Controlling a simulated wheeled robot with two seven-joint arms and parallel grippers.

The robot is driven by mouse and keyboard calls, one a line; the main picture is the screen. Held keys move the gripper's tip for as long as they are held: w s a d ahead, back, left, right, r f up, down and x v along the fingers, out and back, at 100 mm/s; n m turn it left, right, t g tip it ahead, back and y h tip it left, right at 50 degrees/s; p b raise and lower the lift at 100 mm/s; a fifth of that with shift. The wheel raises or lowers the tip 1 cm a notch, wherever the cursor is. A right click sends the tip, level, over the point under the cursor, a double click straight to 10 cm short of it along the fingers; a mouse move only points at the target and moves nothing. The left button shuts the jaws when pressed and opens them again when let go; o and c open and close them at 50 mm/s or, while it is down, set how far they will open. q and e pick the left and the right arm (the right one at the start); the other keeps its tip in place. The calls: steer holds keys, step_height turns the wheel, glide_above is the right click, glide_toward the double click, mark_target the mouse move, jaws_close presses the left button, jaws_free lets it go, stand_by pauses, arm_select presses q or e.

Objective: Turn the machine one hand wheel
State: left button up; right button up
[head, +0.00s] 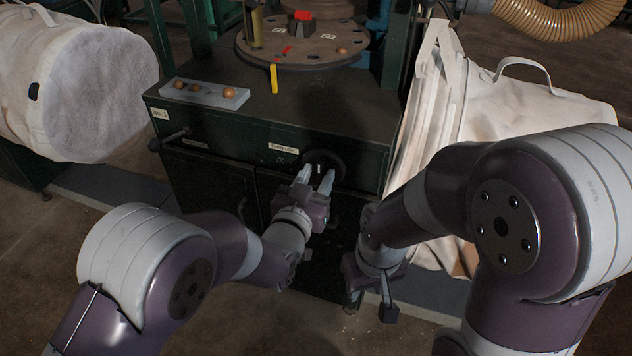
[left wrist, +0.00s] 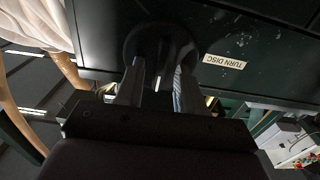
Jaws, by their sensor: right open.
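The machine (head: 215,130) is a dark green cabinet marked "No. 1" with a round disc on top. Its black hand wheel (head: 336,158) is on the front near the right side, beside a small label. In the left wrist view the wheel (left wrist: 133,42) is dark, and the label (left wrist: 225,61) reads "TURN DISC". My left gripper (head: 321,180) is at the wheel, fingers pointing at it and apart. A thin pale piece shows between the fingers; contact cannot be told. My right gripper (head: 370,303) hangs open and empty, low in front of the cabinet.
The disc (head: 300,50) carries a red-topped block (head: 302,20). A grey tray (head: 204,92) with several round brown items lies on the cabinet top. A crank handle (head: 172,138) sticks out at the front left. White bulk bags flank the machine, left (head: 85,85) and right (head: 530,120).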

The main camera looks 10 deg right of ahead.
arm_select(q)
jaws_close()
stand_by(0.3)
steer(key=n, duration=0.3)
steer(key=n+b, duration=0.1)
steer(key=n, duration=0.2)
steer(key=shift+w+a+f+n, duration=0.1)
steer(key=shift+f+n, duration=0.05)
steer(key=shift+n, duration=0.15)
steer(key=n+b, duration=0.1)
steer(key=n, duration=0.5)
steer(key=shift+a+f+n, duration=0.1)
steer(key=shift+f+n, duration=0.05)
steer(key=shift+n, duration=0.25)
jaws_free()
steer(key=shift+w, duration=0.1)
